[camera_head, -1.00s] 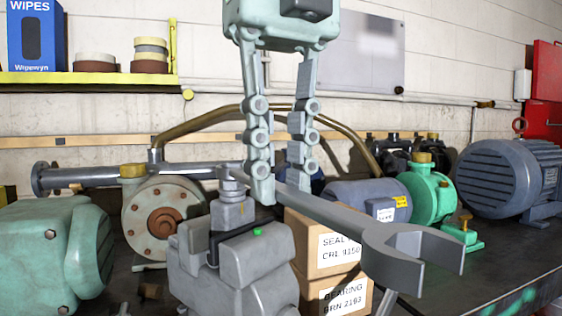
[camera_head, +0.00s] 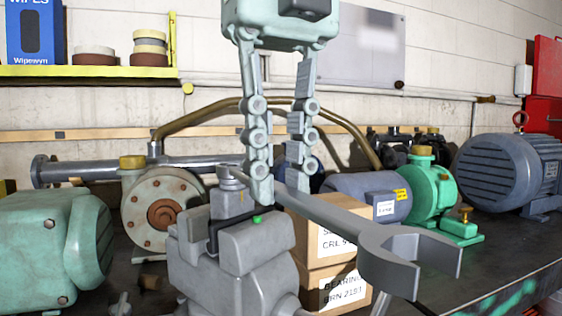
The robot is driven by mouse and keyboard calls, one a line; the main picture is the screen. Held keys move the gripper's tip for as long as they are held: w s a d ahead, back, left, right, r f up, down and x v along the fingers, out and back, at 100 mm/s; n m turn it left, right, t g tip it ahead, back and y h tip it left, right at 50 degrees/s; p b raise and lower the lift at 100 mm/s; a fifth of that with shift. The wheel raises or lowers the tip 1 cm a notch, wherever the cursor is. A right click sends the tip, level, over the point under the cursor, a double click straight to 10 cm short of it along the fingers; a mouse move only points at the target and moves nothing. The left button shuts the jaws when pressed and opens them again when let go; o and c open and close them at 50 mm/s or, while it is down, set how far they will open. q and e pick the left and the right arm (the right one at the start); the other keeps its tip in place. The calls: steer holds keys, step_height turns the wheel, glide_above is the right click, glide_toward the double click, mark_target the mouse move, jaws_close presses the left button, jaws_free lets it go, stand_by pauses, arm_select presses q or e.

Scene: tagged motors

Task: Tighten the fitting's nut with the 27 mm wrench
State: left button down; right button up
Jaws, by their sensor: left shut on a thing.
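My left gripper (camera_head: 276,193) hangs down from the top centre, its two fingers shut on the grey wrench (camera_head: 345,219). The wrench slants down to the right, with its open jaw (camera_head: 410,262) toward the camera at lower right. No size mark is readable on it. The jaw is empty, in front of the cardboard boxes and above the dark bench. A grey unit (camera_head: 232,265) with an upright stub (camera_head: 231,199) stands below and left of the fingers. I cannot tell which part is the fitting's nut. My right gripper is not in view.
Boxes (camera_head: 335,280) stand close behind the wrench. A green-grey motor (camera_head: 45,250), a flanged pump (camera_head: 165,213), a green pump (camera_head: 430,190) and a large blue-grey motor (camera_head: 510,172) crowd the bench (camera_head: 500,270). Some bench at lower right is clear.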

arm_select(q)
steer(key=shift+s+a+m, duration=0.2)
steer(key=shift+a+m, duration=0.3)
steer(key=shift+a, duration=0.05)
steer(key=shift+s+a+m, duration=0.15)
steer(key=shift+a+m, duration=0.35)
steer(key=shift+a, duration=0.05)
steer(key=shift+r, duration=0.1)
steer(key=shift+a, duration=0.1)
steer(key=shift+s+a+m, duration=0.2)
steer(key=shift+a+m, duration=0.9)
steer(key=shift+a, duration=0.1)
steer(key=shift+a+m+p, duration=0.4)
steer(key=shift+a+m, duration=0.7)
